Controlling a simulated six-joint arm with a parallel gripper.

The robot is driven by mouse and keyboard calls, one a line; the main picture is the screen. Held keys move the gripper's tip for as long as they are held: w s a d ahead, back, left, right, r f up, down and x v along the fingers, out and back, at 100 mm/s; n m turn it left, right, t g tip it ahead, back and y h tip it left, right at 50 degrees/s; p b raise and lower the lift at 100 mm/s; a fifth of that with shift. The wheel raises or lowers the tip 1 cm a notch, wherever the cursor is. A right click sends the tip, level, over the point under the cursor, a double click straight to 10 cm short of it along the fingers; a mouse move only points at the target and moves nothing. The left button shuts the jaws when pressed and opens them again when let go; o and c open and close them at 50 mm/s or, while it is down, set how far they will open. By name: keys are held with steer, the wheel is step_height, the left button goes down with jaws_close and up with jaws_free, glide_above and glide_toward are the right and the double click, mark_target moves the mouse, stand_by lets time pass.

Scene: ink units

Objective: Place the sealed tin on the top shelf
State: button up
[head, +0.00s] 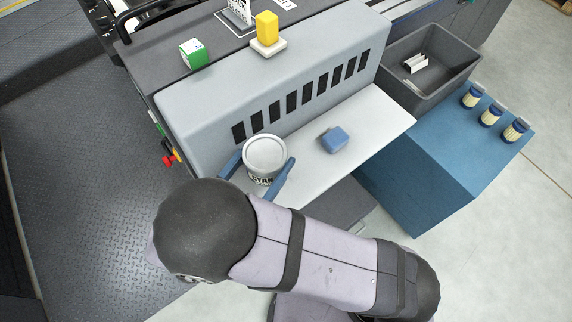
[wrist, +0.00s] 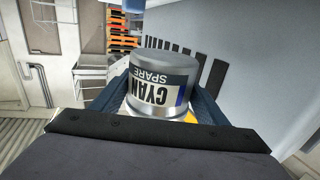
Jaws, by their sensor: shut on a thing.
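The sealed tin (head: 264,154) is a white can with a pale closed lid and a "CYAN" label. In the wrist view the tin (wrist: 160,82) reads "CYAN SPARE", with the letters upside down in the picture. My gripper (head: 260,167) has its blue fingers on both sides of the tin and is shut on it. The lid faces the head camera. The tin shows over the left end of a white ledge (head: 375,119) below a slotted grey panel; I cannot tell whether it touches the ledge. No shelf is clearly marked as the top one.
A blue block (head: 334,140) lies on the ledge, right of the tin. A green-and-white box (head: 193,53) and a yellow piece on a white base (head: 267,30) stand on the machine above. A grey bin (head: 445,85) and a blue cabinet (head: 430,180) with several small jars are at right.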

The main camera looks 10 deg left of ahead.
steer(key=shift+f, duration=4.7)
steer(key=shift+f, duration=0.1)
steer(key=shift+f, duration=0.1)
steer(key=o, duration=1.5)
steer(key=shift+r, duration=0.2)
steer(key=b+v, duration=0.3)
steer(key=v, duration=0.7)
steer(key=shift+s+a+f, duration=0.1)
steer(key=shift+s+a, duration=0.1)
steer(key=shift+s, duration=0.15)
steer(key=shift+s+a, duration=0.25)
steer(key=shift+s, duration=0.35)
